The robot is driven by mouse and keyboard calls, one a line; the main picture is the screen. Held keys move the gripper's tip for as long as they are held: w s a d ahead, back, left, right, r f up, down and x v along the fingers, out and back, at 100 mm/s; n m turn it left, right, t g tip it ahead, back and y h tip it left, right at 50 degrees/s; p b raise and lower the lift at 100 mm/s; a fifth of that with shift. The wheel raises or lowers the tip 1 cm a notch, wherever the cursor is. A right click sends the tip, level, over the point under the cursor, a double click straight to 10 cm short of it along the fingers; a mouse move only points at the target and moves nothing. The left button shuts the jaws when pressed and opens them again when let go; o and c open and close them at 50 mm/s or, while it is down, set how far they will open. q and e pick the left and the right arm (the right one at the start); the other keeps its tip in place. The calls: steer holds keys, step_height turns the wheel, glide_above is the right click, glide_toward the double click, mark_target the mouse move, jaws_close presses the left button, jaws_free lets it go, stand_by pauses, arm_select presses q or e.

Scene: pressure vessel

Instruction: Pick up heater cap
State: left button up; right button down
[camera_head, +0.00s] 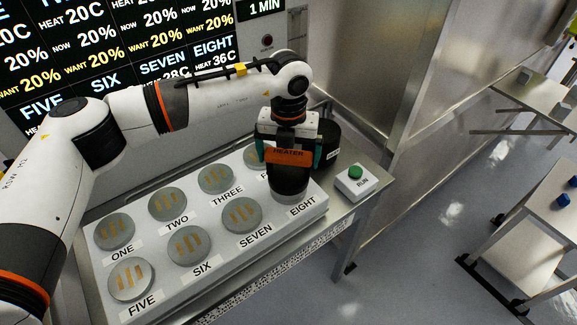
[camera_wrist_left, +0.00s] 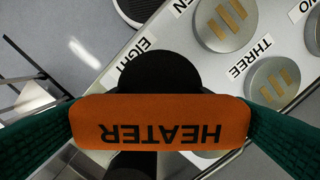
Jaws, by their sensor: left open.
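The heater cap is a black cylinder (camera_head: 289,183) with an orange bar handle (camera_head: 288,156) marked HEATER. It sits upright at the station labelled EIGHT on the white plate (camera_head: 275,222). In the left wrist view its orange handle (camera_wrist_left: 160,122) fills the lower middle, with the black body (camera_wrist_left: 160,72) beyond it. My left gripper (camera_head: 289,148) is over the cap, pointing down. Its green fingers are open and stand at the two ends of the handle. Whether they touch it cannot be told. My right gripper is not in view.
Grey round discs fill the other stations, such as SEVEN (camera_head: 242,216). A second black cylinder (camera_head: 326,143) with a label stands just behind the gripper. A RUN box with a green button (camera_head: 355,173) sits to the right. A display wall (camera_head: 70,60) rises behind.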

arm_select(q)
steer(key=shift+f, duration=0.5)
steer(key=shift+c, duration=0.3)
steer(key=c, duration=1.2)
steer(key=shift+r, duration=0.1)
steer(key=c, duration=0.4)
steer(key=shift+r, duration=0.1)
steer(key=shift+c, duration=0.2)
